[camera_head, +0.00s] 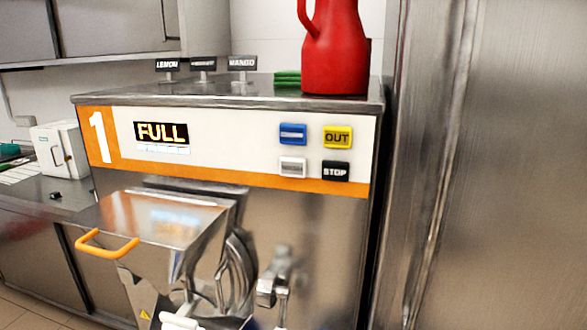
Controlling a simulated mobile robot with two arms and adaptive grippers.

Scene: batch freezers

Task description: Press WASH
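The batch freezer (300,215) marked 1 stands in front of me. Its white and orange panel has a blue button (293,134), a yellow OUT button (337,137), a light grey button (292,167) and a black STOP button (335,171). The labels on the blue and grey buttons are too small to read, so I cannot tell which one is WASH. The display (161,133) reads FULL.
A steel hopper lid with an orange handle (107,244) and a tap (274,283) stick out below the panel. A red jug (336,45) and green cloths (287,78) sit on top. A steel wall (500,180) stands close at right. The space before the buttons is clear.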

